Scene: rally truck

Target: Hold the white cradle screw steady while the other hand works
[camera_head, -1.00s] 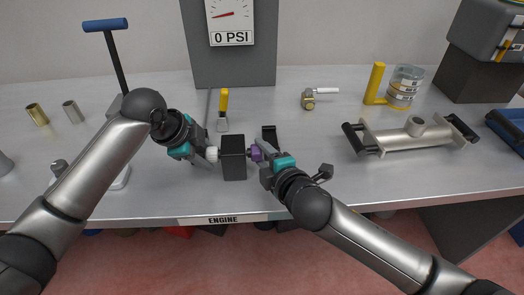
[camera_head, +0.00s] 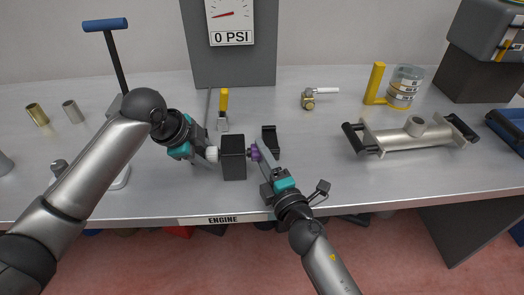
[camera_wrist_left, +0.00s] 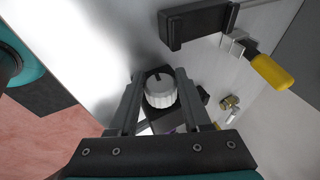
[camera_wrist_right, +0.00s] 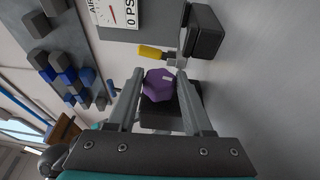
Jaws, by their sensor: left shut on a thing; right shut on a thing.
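The white cradle screw (camera_head: 212,154) sticks out of the left side of a black block (camera_head: 234,158) near the bench's front edge. In the left wrist view the ribbed white screw (camera_wrist_left: 161,91) sits between the fingers of my left gripper (camera_wrist_left: 158,92), which is shut on it. On the block's right side is a purple knob (camera_head: 255,152). In the right wrist view the purple knob (camera_wrist_right: 160,85) is faceted and lies between the fingers of my right gripper (camera_wrist_right: 160,88), which is shut on it. The fingers partly hide both knobs.
A yellow-handled tool (camera_head: 223,108) lies behind the block. A small brass valve (camera_head: 309,98) lies further right. A metal pipe piece with black handles (camera_head: 410,136) lies on the right. A pump with a blue handle (camera_head: 106,25) stands left.

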